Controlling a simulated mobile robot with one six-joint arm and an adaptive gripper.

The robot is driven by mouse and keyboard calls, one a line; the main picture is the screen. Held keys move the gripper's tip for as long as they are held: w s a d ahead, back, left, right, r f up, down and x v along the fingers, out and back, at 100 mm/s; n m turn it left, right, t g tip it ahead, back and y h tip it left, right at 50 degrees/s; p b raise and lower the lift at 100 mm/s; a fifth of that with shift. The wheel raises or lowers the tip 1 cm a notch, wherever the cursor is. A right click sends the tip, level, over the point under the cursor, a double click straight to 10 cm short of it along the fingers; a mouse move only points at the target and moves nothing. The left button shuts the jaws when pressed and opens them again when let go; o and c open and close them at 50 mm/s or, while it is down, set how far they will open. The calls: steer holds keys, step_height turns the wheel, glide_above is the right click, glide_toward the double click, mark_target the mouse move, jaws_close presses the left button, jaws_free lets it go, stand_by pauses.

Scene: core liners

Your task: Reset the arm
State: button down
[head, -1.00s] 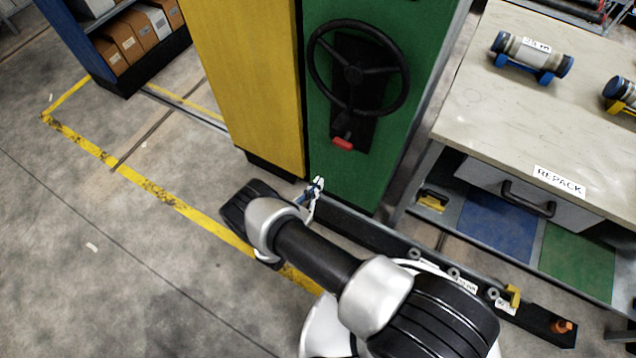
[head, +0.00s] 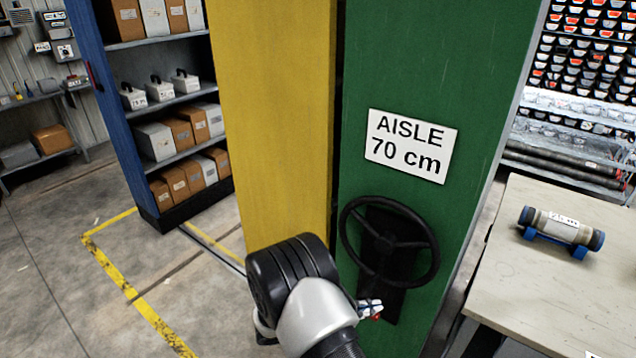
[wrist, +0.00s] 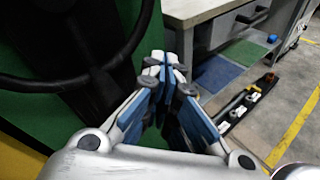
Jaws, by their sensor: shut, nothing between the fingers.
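My gripper (wrist: 166,66) is shut and empty in the wrist view, its blue and grey fingertips together. In the head view only a small part of my gripper (head: 369,307) shows past my arm, in front of the green panel (head: 440,60). It appears just below the black handwheel (head: 385,244), over the red handle (head: 376,318), which it partly hides. Whether it touches the handle I cannot tell. In the wrist view the handwheel's rim (wrist: 55,86) is at the left of my gripper.
A yellow panel (head: 270,110) stands left of the green one. A shelf with boxes (head: 170,100) is further left. A bench (head: 510,270) with a core liner (head: 560,230) is at right. In the wrist view a low dark rail (wrist: 240,108) lies on the floor beyond the fingers.

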steer(key=s+d+r+m+g+y, duration=0.3)
steer(key=s+r+m, duration=0.2)
steer(key=r, duration=0.4)
steer(key=s+d+r+m+g+y, duration=0.35)
steer(key=s+r, duration=0.25)
steer(key=r, duration=0.3)
steer(key=s+a+r+m+t+y, duration=0.2)
steer(key=s+r+m+t+y, duration=0.1)
steer(key=s, duration=0.5)
steer(key=s+a+r+m+t+y, duration=0.3)
steer(key=s+r+m+y, duration=0.2)
steer(key=s, duration=0.3)
steer(key=shift+s+r+m, duration=0.15)
steer(key=shift+r+m, duration=0.25)
steer(key=shift+m, duration=0.25)
